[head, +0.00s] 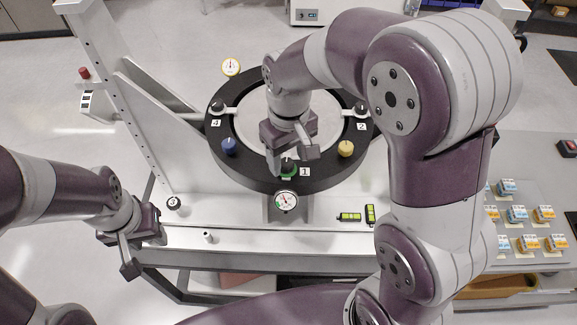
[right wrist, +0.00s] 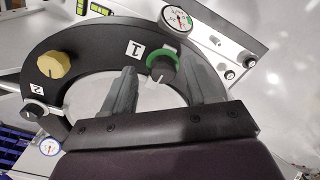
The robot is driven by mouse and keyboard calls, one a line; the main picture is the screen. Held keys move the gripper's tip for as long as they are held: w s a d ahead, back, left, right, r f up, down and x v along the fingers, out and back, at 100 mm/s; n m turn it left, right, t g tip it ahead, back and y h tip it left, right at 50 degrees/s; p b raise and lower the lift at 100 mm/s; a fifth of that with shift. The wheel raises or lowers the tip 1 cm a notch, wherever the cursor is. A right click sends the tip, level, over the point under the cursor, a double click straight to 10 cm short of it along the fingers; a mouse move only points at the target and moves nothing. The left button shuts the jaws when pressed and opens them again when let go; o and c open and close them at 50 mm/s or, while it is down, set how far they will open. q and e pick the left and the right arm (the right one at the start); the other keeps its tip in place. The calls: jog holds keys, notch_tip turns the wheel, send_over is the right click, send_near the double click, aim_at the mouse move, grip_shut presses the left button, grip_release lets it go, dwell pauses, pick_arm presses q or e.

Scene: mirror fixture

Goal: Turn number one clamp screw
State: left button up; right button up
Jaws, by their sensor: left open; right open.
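The number one clamp screw is a black knob with a green collar (head: 289,171) on the front of the black ring, next to label 1 (head: 304,172). In the right wrist view the screw (right wrist: 162,67) shows between my two finger ends. My right gripper (head: 292,158) is open above the front of the ring, and it also shows in the right wrist view (right wrist: 165,80). One finger is on each side of the screw in that view; contact and height are unclear. My left gripper (head: 143,252) is open and empty at the bench's left front edge.
The black ring (head: 225,165) also carries a blue knob (head: 229,146), a yellow knob (head: 346,148) and side clamps by labels 4 and 2. A dial gauge (head: 286,201) stands just in front of the screw. Black-and-yellow blocks (head: 349,217) lie on the front ledge.

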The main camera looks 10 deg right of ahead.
jog(key=shift+f, duration=0.2)
jog(key=shift+a+f, duration=0.25)
jog(key=shift+d, duration=0.1)
jog(key=c, duration=1)
pick_arm(q)
jog(key=shift+a+r, duration=0.15)
jog(key=shift+r, duration=0.15)
pick_arm(e)
jog(key=shift+c, duration=0.2)
jog(key=shift+n, duration=0.3)
